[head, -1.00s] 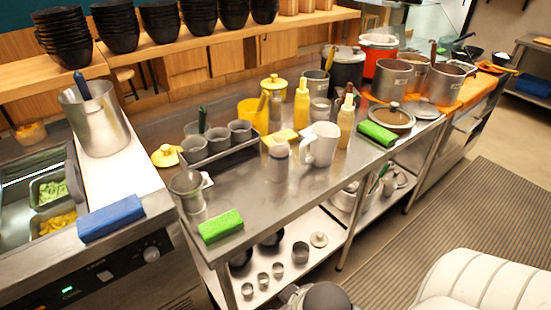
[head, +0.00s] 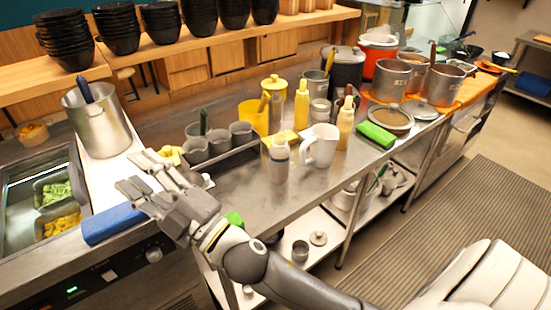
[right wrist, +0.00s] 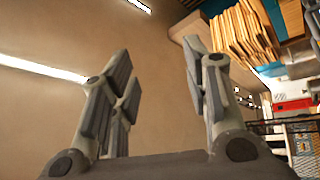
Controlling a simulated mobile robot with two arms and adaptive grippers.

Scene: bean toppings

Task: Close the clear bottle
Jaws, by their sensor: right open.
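A small pale, see-through bottle (head: 279,160), which looks like the clear bottle, stands upright on the steel table, left of a white jug. Its top looks greyish; I cannot tell whether a cap is on it. My right gripper (head: 135,174) is open and empty, raised over the table's left end, well to the left of the bottle and apart from it. The right wrist view shows its fingers (right wrist: 157,50) spread with nothing between them, facing a wall or ceiling; the bottle is not in that view. My left gripper is not in view.
The white jug (head: 320,146) stands close to the bottle's right. A caddy of grey cups (head: 241,133) is behind left. A green sponge (head: 377,134) lies right. A blue sponge (head: 113,223) is near my gripper. Steel in front of the bottle is bare.

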